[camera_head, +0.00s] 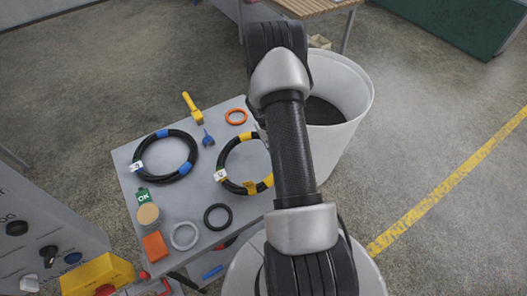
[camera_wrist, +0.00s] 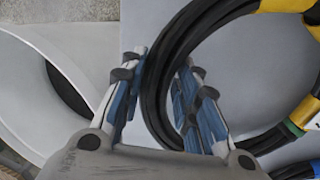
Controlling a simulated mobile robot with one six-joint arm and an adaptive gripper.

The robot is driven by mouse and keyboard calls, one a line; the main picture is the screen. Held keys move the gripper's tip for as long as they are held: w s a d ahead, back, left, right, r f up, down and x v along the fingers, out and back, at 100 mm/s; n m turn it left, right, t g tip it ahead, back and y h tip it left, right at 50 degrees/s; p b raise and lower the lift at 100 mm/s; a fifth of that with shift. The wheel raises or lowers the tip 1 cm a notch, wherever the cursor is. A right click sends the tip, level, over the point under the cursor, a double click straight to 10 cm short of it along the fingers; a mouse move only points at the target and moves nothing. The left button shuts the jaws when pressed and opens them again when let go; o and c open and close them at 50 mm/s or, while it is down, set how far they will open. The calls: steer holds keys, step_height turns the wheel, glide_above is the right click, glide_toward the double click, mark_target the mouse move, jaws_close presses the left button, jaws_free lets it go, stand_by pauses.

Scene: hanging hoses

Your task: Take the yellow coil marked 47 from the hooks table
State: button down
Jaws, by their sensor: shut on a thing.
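The coil with yellow bands (camera_head: 228,152) is a black hose ring with a white tag, lying on the right part of the grey table (camera_head: 180,215). The tag's number is too small to read. In the wrist view the coil (camera_wrist: 158,108) fills the right side, with yellow bands and a small green-blue mark. My gripper (camera_wrist: 162,68) is shut on the black hose at one side of the ring, one finger outside the ring and one inside. In the head view my arm hides the gripper and the coil's right side.
A second black coil with blue bands (camera_head: 191,157) lies left on the table. Around them are an orange ring (camera_head: 236,109), a black ring (camera_head: 208,218), a grey ring (camera_head: 173,237) and a yellow-handled tool (camera_head: 192,107). A large white bin (camera_head: 340,135) stands right of the table.

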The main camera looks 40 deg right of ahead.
steer(key=shift+d+r, duration=0.1)
steer(key=shift+r, duration=0.25)
